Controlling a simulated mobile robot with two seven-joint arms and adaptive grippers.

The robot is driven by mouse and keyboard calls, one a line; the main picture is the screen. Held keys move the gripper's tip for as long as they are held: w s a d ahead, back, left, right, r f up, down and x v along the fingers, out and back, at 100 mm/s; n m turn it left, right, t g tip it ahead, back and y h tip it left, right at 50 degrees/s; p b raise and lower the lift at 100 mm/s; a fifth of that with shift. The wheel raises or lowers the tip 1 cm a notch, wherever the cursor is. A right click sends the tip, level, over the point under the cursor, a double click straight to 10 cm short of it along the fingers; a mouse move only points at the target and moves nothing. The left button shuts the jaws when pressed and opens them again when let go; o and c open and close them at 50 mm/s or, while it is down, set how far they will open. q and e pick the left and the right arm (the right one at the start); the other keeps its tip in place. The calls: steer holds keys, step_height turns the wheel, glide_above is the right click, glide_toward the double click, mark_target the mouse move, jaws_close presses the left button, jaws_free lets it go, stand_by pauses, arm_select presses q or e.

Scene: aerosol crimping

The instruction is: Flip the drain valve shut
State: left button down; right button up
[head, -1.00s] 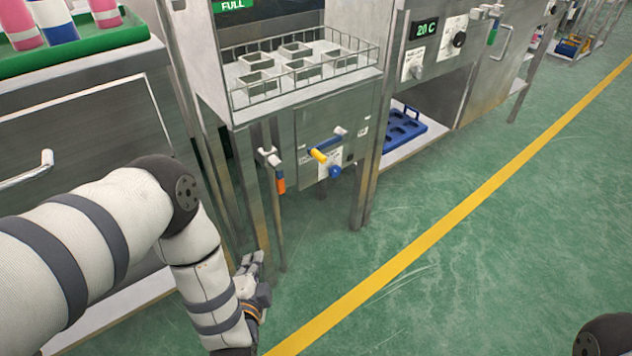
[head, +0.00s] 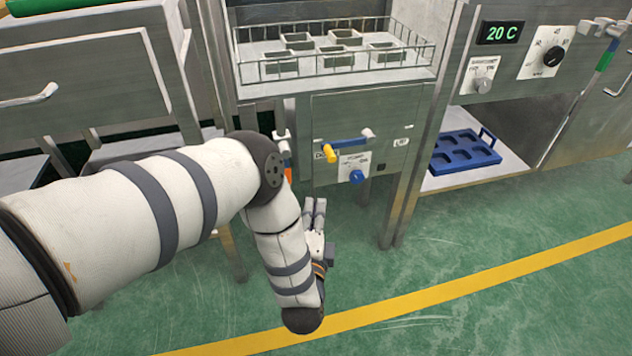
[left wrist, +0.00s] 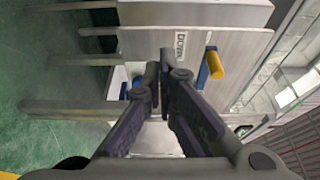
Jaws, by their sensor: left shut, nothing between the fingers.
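A lever with a blue bar and a yellow end (head: 345,144) sits on the front panel of the steel unit. It lies roughly level, yellow end to the left, grey pivot at right. A partly covered label beginning with D is beside the yellow end. The lever also shows in the left wrist view (left wrist: 213,66), right of the fingertips, with the label nearby. My left gripper (head: 314,212) is shut and empty, below and slightly left of the lever, apart from it. In the left wrist view its fingers (left wrist: 165,68) meet. My right gripper is not in view.
A blue knob (head: 356,176) is below the lever. An orange-ended fitting (head: 287,172) at left is partly hidden by my arm. Steel legs (head: 393,215) stand at right. A wire-railed tray (head: 250,75) is above; a blue tray (head: 466,152) is at right. The green floor is clear.

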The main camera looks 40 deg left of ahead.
arm_select(q)
steer(key=shift+a, duration=0.15)
steer(key=b+x, duration=0.3)
steer(key=x, duration=0.6)
steer(key=shift+w+a+f, duration=0.1)
steer(key=shift+f, duration=0.1)
steer(key=s+a, duration=0.2)
steer(key=shift+s+a+r, duration=0.2)
steer(key=shift+s+a, duration=0.05)
steer(key=shift+a, duration=0.15)
steer(key=shift+p, duration=0.3)
